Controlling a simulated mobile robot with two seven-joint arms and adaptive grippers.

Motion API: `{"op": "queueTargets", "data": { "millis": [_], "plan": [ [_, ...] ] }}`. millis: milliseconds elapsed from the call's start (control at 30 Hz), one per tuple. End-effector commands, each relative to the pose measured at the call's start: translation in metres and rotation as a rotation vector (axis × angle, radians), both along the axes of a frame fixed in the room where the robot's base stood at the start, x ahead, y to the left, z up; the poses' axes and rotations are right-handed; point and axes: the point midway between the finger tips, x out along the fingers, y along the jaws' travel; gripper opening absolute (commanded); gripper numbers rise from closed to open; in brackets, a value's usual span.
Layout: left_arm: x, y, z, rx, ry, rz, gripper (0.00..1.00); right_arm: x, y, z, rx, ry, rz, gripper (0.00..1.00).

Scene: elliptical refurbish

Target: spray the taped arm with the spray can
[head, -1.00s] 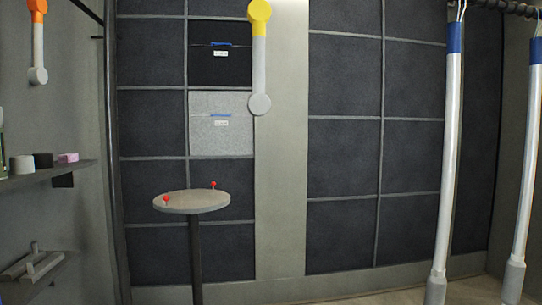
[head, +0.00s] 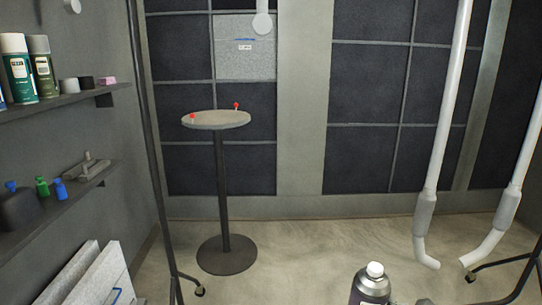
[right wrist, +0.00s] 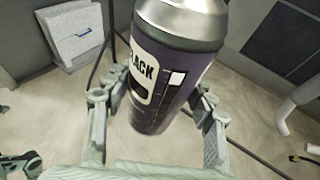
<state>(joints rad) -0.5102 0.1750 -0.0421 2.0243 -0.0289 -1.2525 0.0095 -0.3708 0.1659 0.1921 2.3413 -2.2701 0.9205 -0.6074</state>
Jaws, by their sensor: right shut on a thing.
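My right gripper (right wrist: 163,88) is shut on a spray can in the right wrist view. The can (right wrist: 178,62) is dark purple with a silver shoulder and a label ending in "LACK". Its silver top and pale cap show at the bottom of the head view (head: 371,282), where the can stands upright. Two white tubular arms hang at the right in the head view, a nearer one (head: 447,115) and one farther right (head: 528,145). Each has a grey sleeve and a bent lower end. Their upper ends are out of frame. The can is below and left of them in the picture, apart from them.
Shelves (head: 60,104) at left hold spray cans (head: 17,68) and small bottles (head: 42,187). A round table (head: 216,119) with red-headed pins stands behind. White panels (head: 88,278) lean at lower left. A dark rack frame (head: 155,140) rises at left; open floor (head: 300,240) lies between.

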Motion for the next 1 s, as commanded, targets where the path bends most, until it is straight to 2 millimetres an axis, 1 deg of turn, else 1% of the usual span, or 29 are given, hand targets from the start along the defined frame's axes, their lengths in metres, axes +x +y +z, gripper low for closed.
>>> {"op": "queueTargets", "data": {
  "millis": [267, 500, 567, 633, 767, 900, 1000],
  "plan": [
    [0.007, 0.002, 0.004, 0.003, -0.013, 0.002, 0.76, 0.000, 0.000, 0.001, 0.001, -0.003, 0.000, 0.20],
    [0.005, 0.003, 0.004, 0.006, -0.011, -0.003, 0.76, 0.001, 0.000, 0.002, 0.001, -0.003, 0.001, 0.20],
    [0.004, 0.002, 0.004, 0.005, -0.012, -0.003, 0.76, 0.003, 0.002, 0.004, 0.001, -0.005, 0.005, 0.20],
    [0.005, 0.001, 0.004, 0.004, -0.016, -0.004, 0.76, 0.010, 0.006, 0.009, 0.001, -0.008, 0.013, 0.20],
    [0.009, -0.002, 0.009, 0.001, -0.033, -0.008, 0.76, 0.033, 0.022, 0.029, -0.001, -0.014, 0.048, 0.20],
    [0.014, -0.006, 0.018, -0.003, -0.063, -0.016, 0.76, 0.063, 0.046, 0.063, -0.005, -0.018, 0.108, 0.20],
    [0.018, -0.009, 0.025, -0.006, -0.085, -0.022, 0.76, 0.081, 0.064, 0.090, -0.005, -0.015, 0.153, 0.20]
  ]
}}
